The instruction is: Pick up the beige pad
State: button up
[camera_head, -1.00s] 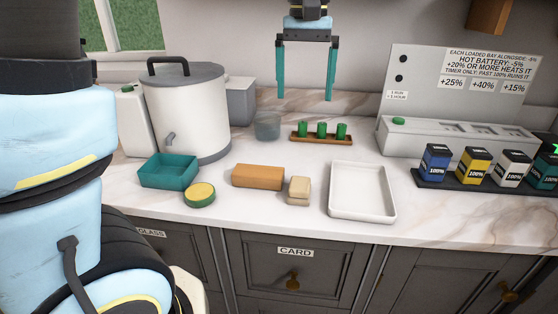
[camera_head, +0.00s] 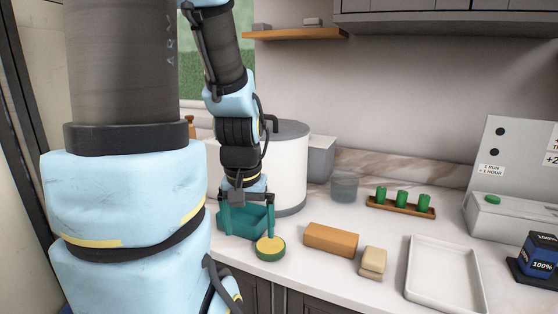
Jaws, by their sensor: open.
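The beige pad (camera_head: 373,263) is a small, pale block with rounded edges, lying on the white counter. It has a line around its side, and I cannot tell if it is one piece or two stacked. My gripper (camera_head: 248,232) points down with its teal fingers apart, to the left of the beige pad. It overlaps the teal tray (camera_head: 237,219) in the picture, just behind the round yellow-and-green pad (camera_head: 270,248). Nothing shows between the fingers. The similar teal colours make the fingertips' height hard to tell.
An orange-brown block (camera_head: 331,239) lies between the round pad and the beige pad. A white tray (camera_head: 444,276) is to the right. Bare counter lies around the beige pad.

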aim_at(373, 263)
jog(key=z, duration=1)
jog(key=k+u, duration=0.15)
jog(key=u, duration=0.2)
jog(key=k+j+u, duration=0.1)
jog(key=u, duration=0.2)
jog(key=k+j+u, duration=0.15)
jog(key=u, duration=0.2)
